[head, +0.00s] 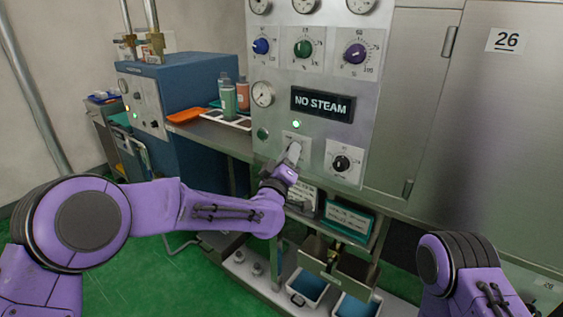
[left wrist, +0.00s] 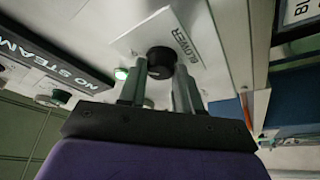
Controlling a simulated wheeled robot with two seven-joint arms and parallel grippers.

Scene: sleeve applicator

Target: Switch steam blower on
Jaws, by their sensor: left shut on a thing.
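The blower switch is a round black knob (left wrist: 160,57) on a pale plate lettered BLOWER (left wrist: 186,45), in the left wrist view. My left gripper (left wrist: 160,82) has its two fingers on either side of this knob and is shut on it. In the head view the left gripper (head: 292,153) is against the lower middle of the steam panel (head: 330,85) and hides the knob. A green lamp (head: 296,124) glows just above it. The knob's pointer cannot be made out. My right gripper is out of view; only part of the right arm shows.
A NO STEAM sign (head: 323,104) sits above the lamp. Another black dial (head: 341,163) is close to the right of the left gripper. Bottles (head: 228,100) and an orange tray (head: 187,115) stand on the shelf at left. Bins (head: 308,284) are below.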

